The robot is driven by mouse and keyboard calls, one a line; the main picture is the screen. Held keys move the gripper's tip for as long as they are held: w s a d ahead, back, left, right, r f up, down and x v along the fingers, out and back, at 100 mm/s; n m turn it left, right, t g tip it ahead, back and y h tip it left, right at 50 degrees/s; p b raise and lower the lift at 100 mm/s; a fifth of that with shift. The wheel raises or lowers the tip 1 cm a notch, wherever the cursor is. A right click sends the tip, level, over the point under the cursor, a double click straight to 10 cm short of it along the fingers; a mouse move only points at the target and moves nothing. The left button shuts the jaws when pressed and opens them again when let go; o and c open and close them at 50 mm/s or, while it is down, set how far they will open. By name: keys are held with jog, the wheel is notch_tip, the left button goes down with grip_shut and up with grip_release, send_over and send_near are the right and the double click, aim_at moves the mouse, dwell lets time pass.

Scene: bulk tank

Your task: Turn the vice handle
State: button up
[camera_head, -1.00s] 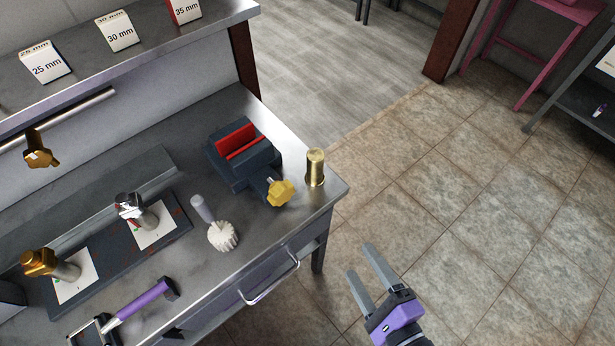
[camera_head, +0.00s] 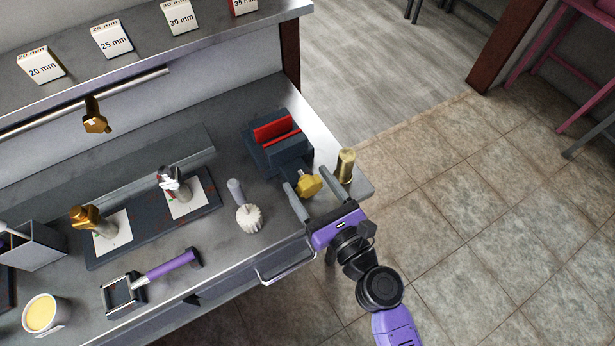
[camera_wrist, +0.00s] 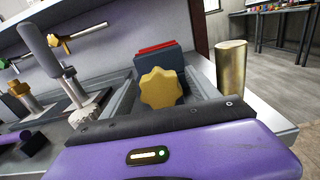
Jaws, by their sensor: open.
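The vice (camera_head: 277,143) is dark grey with red jaw faces and sits near the right end of the metal bench. Its yellow lobed handle (camera_head: 309,184) faces the bench's front edge. It also shows in the wrist view as a yellow star-shaped knob (camera_wrist: 160,88). My gripper (camera_head: 306,185) is open, with one grey finger on each side of the handle in the head view. In the wrist view the handle lies between the fingers, and I cannot tell whether they touch it.
A brass cylinder (camera_head: 346,166) stands close to the right finger, also seen in the wrist view (camera_wrist: 231,68). A white-headed brush (camera_head: 248,219) is to the left. A purple-handled tool (camera_head: 170,266) lies at the front. Open floor is on the right.

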jog(key=shift+w+a, duration=0.3)
jog(key=shift+w, duration=0.15)
jog(key=c, duration=1.4)
jog(key=shift+o, duration=0.2)
jog(key=shift+s+n+b, duration=0.1)
jog(key=shift+n+b, duration=1.05)
jog(key=shift+n, duration=1.85)
